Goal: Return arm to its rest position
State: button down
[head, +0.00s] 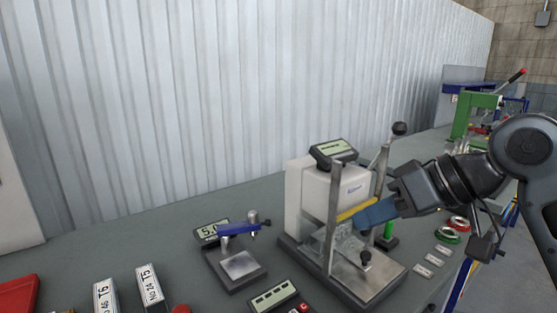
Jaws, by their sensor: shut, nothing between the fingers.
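My arm (463,178) reaches in from the right edge of the head view. My gripper (366,219) ends in blue fingers, which are shut and empty. It points left and down, in front of a white machine (309,196) with a metal frame and a small display (333,150). The fingertips overlap the frame close to a yellow bar (356,209); I cannot tell whether they touch it. The arm and fingers hide part of the machine's right side.
The grey table (150,240) also holds a small stand with a blue arm (238,229), labelled blocks (151,287), a keypad device (275,297) and a red box (18,294). Red and green rings (447,235) lie at right. A corrugated wall (200,90) stands behind. A green press (470,112) stands farther back.

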jog(key=s+a+f+m+t+y, duration=0.2)
jog(key=a+f+m+t, duration=0.35)
jog(key=f, duration=0.25)
jog(key=s+d+f+m+t+h, duration=0.35)
jog(key=s+f+m+h, duration=0.25)
jog(key=s+f, duration=0.6)
jog(key=s+d+r+n+h, duration=0.1)
jog(key=s+d, duration=0.2)
jog(key=s, duration=0.6)
jog(key=s+d+r+n+h, duration=0.1)
jog(key=s+d+n+h, duration=0.1)
jog(key=s, duration=0.7)
jog(key=s+d+r+n+t+h, duration=0.1)
jog(key=s+d, duration=0.3)
jog(key=s, duration=0.5)
jog(key=shift+s+d+n+h, duration=0.15)
jog(key=shift+s+n+h, duration=0.2)
jog(key=shift+n, duration=0.2)
